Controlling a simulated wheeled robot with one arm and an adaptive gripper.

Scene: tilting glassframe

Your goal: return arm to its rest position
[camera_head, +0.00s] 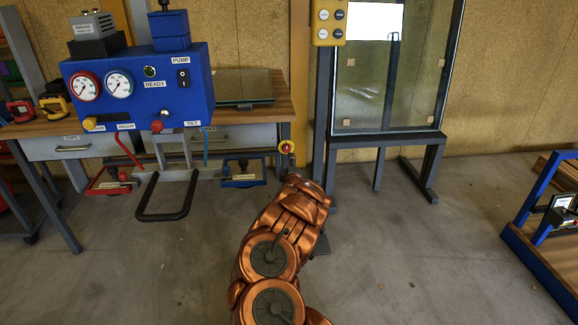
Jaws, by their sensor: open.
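My copper-coloured arm (285,245) rises from the bottom centre of the head view, and its far part bends up towards the middle. I cannot make out my gripper or its fingers; they seem hidden behind the arm links. A glass pane in a dark frame (388,75) stands upright on a dark stand (385,139) beyond the arm, to the right. A blue control box (190,90) with two gauges, a READY lamp and a PUMP switch is at upper left, apart from the arm. A black loop handle (165,216) hangs below it.
A wooden workbench (262,102) with drawers stands behind the blue box. A grey post (323,110) carries a yellow button panel (329,22) and stands close behind my arm. A blue-edged wooden rack (540,262) is at far right. The floor (420,250) between is clear.

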